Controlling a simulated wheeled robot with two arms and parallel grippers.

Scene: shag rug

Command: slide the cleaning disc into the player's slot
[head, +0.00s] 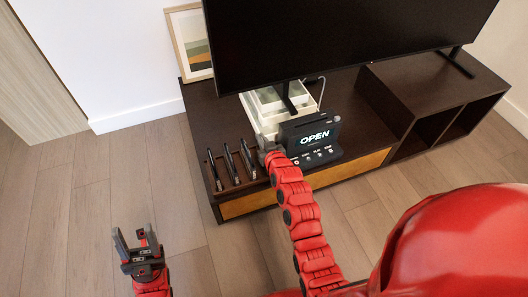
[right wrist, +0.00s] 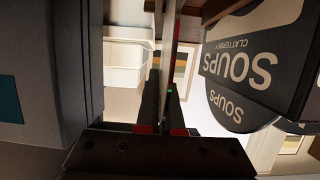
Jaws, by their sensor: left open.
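The player (head: 322,153), a dark box with a lit screen reading OPEN, stands on the low cabinet in the head view. Its slot cannot be made out. My right gripper (head: 266,151) is just left of the player, between it and a rack, its fingers mostly hidden in the head view. In the right wrist view my right gripper (right wrist: 163,105) is closed on a thin flat plate (right wrist: 168,52), seen edge-on; its label is not visible, so I cannot tell whether it is the cleaning disc. My left gripper (head: 138,243) is open and empty above the floor.
A dark rack (head: 238,186) holds several upright flat pieces. A black piece labelled SOUPS (right wrist: 245,70) is close beside my right gripper. White trays (head: 262,108) lie behind the player, under the television (head: 330,35). Bare cabinet top (head: 205,115) shows at left.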

